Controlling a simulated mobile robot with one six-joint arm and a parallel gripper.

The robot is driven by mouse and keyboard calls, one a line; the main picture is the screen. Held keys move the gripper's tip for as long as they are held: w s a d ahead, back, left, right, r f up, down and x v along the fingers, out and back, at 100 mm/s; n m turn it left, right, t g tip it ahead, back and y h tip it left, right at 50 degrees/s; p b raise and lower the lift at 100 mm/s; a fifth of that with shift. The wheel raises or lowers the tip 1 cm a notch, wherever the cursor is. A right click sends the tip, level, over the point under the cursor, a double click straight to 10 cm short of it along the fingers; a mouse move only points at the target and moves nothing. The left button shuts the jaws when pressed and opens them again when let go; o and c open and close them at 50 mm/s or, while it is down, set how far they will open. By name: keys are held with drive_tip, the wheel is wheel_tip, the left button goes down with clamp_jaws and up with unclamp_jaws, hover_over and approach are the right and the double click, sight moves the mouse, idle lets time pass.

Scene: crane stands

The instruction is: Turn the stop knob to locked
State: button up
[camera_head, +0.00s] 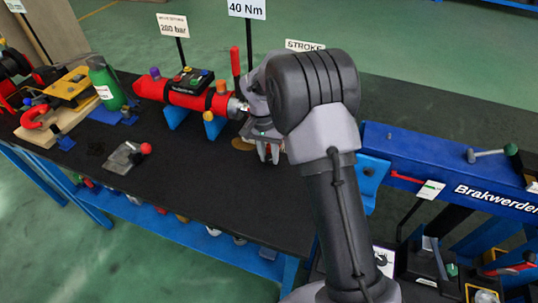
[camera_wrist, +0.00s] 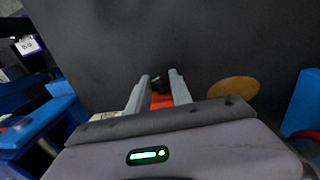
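My gripper (camera_head: 268,152) hangs low over the black bench top, right of the red cylinder. In the wrist view its two grey fingers (camera_wrist: 158,84) stand apart, with something red-orange (camera_wrist: 160,101) between them and a small dark piece near the right fingertip. I cannot tell whether the fingers press on the red part or whether it is the stop knob. None is clearly marked as the stop knob.
A red cylinder (camera_head: 200,100) on blue supports lies behind the gripper, with an upright red lever (camera_head: 235,62) near its end. A green bottle (camera_head: 106,84) and a clear block with a red ball (camera_head: 146,148) are left. A blue beam (camera_head: 440,160) stands right.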

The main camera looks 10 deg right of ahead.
clamp_jaws()
drive_tip(key=t+y+b, duration=0.2)
drive_tip(key=y+b, duration=0.1)
drive_tip(key=shift+s+d+f, duration=0.15)
drive_tip(key=shift+s+d, duration=0.05)
drive_tip(key=shift+d, duration=0.1)
drive_tip(key=shift+s+d+t+y+b, duration=0.1)
drive_tip(key=shift+t+y+b, duration=0.1)
drive_tip(key=shift+t+y, duration=0.45)
drive_tip(key=shift+s+d+t+y+b, duration=0.15)
drive_tip(key=shift+t+y, duration=0.2)
drive_tip(key=shift+y, duration=0.6)
drive_tip(key=shift+w, duration=0.1)
drive_tip(key=o, duration=0.6)
unclamp_jaws()
drive_tip(key=shift+o, duration=0.2)
